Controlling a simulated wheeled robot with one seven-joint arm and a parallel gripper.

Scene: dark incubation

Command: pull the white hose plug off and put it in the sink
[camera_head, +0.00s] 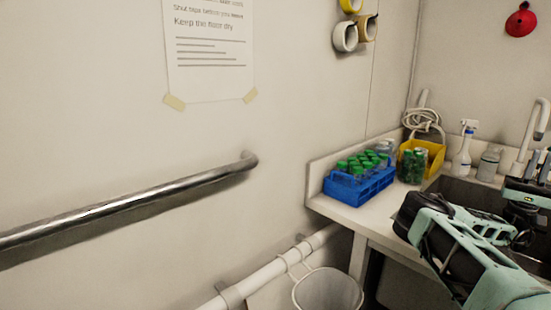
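The dark sink (458,193) is set in the counter at the right, partly hidden behind my arm. A white curved tap or hose (537,124) rises at the right edge, beyond my gripper. I cannot make out a separate white plug on it. My mint-green and black arm reaches in from the lower right over the front of the sink. My gripper (537,166) is at the right edge, close to the lower end of the curved white tube in the picture. It is partly cut off, and I cannot tell whether it touches or holds anything.
A blue rack (358,190) of green-capped bottles, a jar (411,166), a yellow bin (434,155) with a white coil (420,120) above it, and a spray bottle (462,155) stand on the counter. A metal rail (120,207) runs along the wall. A white bucket (328,291) stands below.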

